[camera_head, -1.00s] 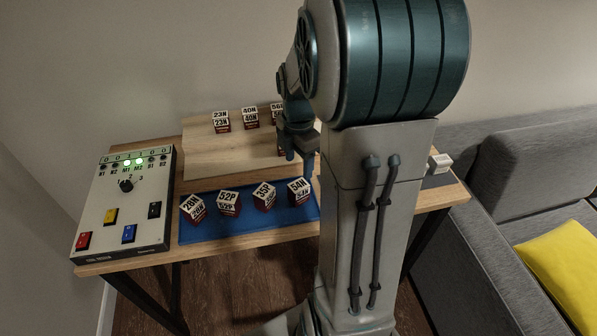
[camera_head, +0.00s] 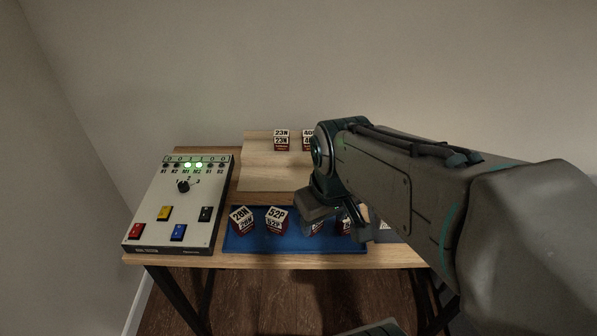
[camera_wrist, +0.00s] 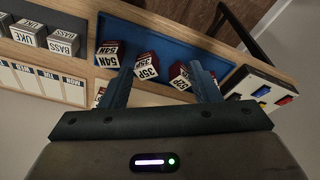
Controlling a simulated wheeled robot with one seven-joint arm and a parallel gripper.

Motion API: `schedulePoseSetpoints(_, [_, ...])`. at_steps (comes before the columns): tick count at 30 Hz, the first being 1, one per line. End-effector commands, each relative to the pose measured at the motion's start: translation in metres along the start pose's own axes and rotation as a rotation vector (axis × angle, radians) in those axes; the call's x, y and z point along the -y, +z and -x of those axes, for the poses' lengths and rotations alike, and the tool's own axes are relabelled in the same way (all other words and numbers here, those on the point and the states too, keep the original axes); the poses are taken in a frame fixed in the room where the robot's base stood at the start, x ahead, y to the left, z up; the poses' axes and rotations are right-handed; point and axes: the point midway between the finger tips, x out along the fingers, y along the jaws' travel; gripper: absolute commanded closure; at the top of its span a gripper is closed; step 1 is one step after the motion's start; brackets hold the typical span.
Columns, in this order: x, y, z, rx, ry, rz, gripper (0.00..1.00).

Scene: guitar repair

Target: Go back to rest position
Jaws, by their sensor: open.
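My gripper (camera_wrist: 162,92) is open and empty above the blue mat in the wrist view. In the head view my gripper (camera_head: 340,218) hangs over the right part of the mat, with my arm reaching in from the right. The blue mat (camera_head: 300,243) holds several labelled cubes, among them the 28N cube (camera_head: 242,219) and the 52P cube (camera_head: 277,220). The 35P cube (camera_wrist: 147,66) and the 54N cube (camera_wrist: 108,55) show in the wrist view, near the left finger. My arm and gripper partly hide the right-hand cubes in the head view.
A control box (camera_head: 180,205) with coloured switches and two green lights stands on the table's left. A wooden board (camera_head: 262,176) at the back carries the 23N cube (camera_head: 281,140) and others. In the wrist view, grey BASS and UKE cubes (camera_wrist: 62,40) stand near a calendar strip (camera_wrist: 40,82).

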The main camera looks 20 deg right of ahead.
Motion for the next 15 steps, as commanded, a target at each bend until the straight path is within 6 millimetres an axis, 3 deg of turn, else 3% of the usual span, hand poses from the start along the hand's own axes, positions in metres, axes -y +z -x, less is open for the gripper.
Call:
schedulePoseSetpoints(6, [0.0111,0.0122,0.0039,-0.027,-0.006,-0.182,0.44])
schedulePoseSetpoints(15, [0.0118,0.0131,0.004,-0.029,-0.007,-0.204,0.44])
